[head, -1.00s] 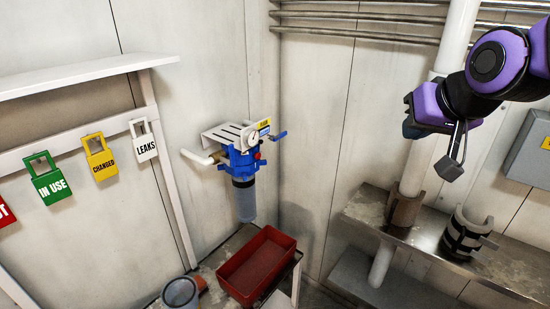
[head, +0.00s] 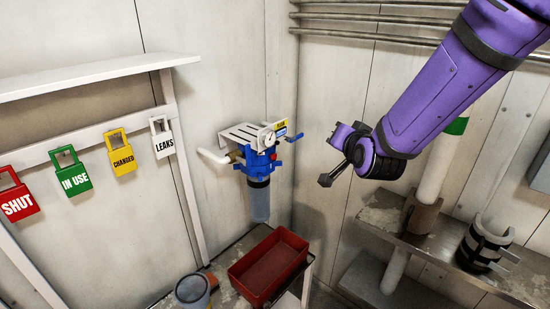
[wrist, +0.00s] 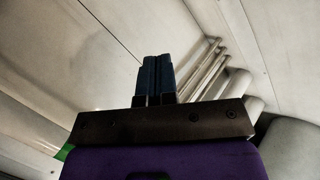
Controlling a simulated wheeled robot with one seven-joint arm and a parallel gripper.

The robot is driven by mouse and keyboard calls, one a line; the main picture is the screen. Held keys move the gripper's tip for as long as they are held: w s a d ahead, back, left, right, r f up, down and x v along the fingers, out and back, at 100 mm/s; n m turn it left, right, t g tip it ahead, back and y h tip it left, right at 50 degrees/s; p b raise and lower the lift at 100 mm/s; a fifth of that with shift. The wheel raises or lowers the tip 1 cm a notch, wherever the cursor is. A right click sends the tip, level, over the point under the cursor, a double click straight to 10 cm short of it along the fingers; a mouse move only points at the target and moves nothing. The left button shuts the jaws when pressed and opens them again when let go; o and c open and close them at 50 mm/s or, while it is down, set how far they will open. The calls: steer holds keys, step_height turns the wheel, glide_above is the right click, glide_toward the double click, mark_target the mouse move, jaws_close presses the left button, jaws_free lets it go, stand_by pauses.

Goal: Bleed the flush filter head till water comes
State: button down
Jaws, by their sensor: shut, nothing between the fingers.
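The flush filter (head: 259,200) hangs on the wall at the corner, with a blue head (head: 255,158) and a translucent bowl below. A round gauge (head: 266,138), a red knob (head: 274,156) and a small blue lever (head: 294,138) show on or beside the head. A white pipe (head: 213,156) joins its left side. My gripper (head: 325,180) is to the right of the filter in the picture, apart from it, pointing left and down. In the wrist view its blue fingers (wrist: 157,78) are together with nothing between them.
Tags hang on the left rail, including SHUT (head: 18,204) and LEAKS (head: 162,142). A metal shelf (head: 450,256) with a clamp (head: 484,240) is at right.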

mark_target(274, 157)
steer(key=a+f+m+t, duration=0.2)
steer(key=a+f+t, duration=0.2)
steer(key=f, duration=0.6)
steer(key=shift+s+a+f, duration=0.15)
steer(key=shift+s+a, duration=0.25)
steer(key=shift+a, duration=0.9)
steer(key=w+a, duration=0.5)
steer(key=a, duration=0.2)
steer(key=shift+w, duration=0.2)
steer(key=shift+w+a, duration=0.1)
stand_by(1.1)
steer(key=shift+w+a, duration=0.2)
